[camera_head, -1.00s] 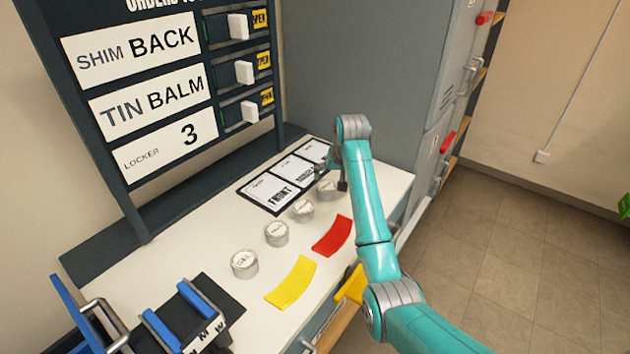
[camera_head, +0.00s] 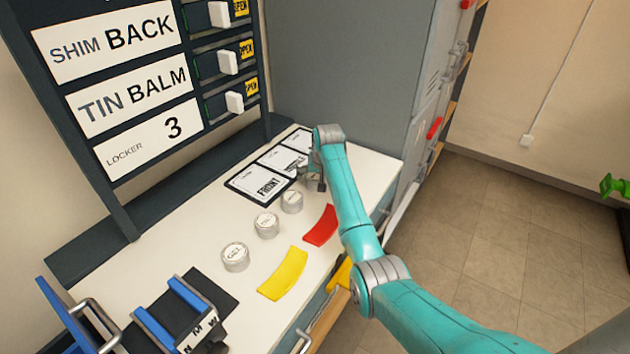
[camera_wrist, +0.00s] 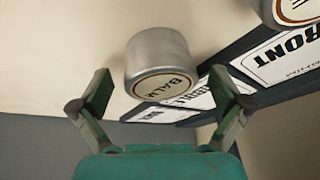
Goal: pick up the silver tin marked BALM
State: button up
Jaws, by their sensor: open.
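The silver tin marked BALM (camera_wrist: 157,52) shows in the wrist view, between and just beyond the two fingers. Its round label is readable. My gripper (camera_wrist: 160,78) is open, one finger on each side of the tin, with gaps visible on both sides and nothing held. In the head view my gripper (camera_head: 318,180) is at the far end of the row of tins and mostly hides the tin there.
Other silver tins, including the nearest tin (camera_head: 235,257), stand in a row. A second tin (camera_wrist: 298,10) is close at upper right in the wrist view. Labelled cards (camera_head: 262,183) lie behind. Red (camera_head: 321,225) and yellow (camera_head: 283,274) curved pieces lie in front.

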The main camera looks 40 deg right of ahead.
jog(key=shift+w+f, duration=0.15)
jog(key=shift+f, duration=0.2)
jog(key=c, duration=1.3)
